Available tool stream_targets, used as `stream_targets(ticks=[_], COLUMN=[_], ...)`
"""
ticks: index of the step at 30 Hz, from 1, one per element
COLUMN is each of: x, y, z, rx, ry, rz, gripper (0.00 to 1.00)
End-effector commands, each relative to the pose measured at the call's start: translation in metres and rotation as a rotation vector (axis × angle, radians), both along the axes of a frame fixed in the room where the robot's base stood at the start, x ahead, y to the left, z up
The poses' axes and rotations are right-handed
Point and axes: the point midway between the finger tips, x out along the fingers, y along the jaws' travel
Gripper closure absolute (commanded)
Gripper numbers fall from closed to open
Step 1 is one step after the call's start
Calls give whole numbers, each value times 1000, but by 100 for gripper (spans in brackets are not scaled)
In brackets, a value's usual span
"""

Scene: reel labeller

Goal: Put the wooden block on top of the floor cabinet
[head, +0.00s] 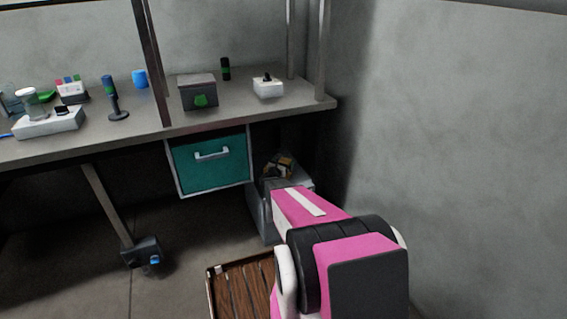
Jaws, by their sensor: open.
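The grey floor cabinet (259,215) stands on the floor under the right end of the bench, partly behind my pink arm. A small, dark and yellowish-brown thing (279,164) shows at its top. It is too dark and small to tell for sure whether this is the wooden block, or whether it rests on the cabinet. My arm reaches from the lower right towards the cabinet. I cannot make out my gripper; the arm seems to hide it.
The grey bench (140,132) holds a dark box (198,92), a white device (268,88) and several small items. A teal drawer (211,162) hangs below it. A brown planked surface with a pale rim (209,285) is at the lower middle. A wall closes the right side.

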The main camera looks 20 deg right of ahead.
Motion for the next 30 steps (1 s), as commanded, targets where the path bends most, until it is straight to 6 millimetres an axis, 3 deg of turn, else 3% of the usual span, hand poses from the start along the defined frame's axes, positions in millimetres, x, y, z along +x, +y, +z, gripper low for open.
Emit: stream_targets(ticks=[6, 15, 30], x=[-36, -70, -76], y=[32, 63, 71], z=[1, 1, 0], rx=[1, 1, 1], ry=[1, 1, -1], rz=[1, 1, 0], gripper=[0, 0, 0])
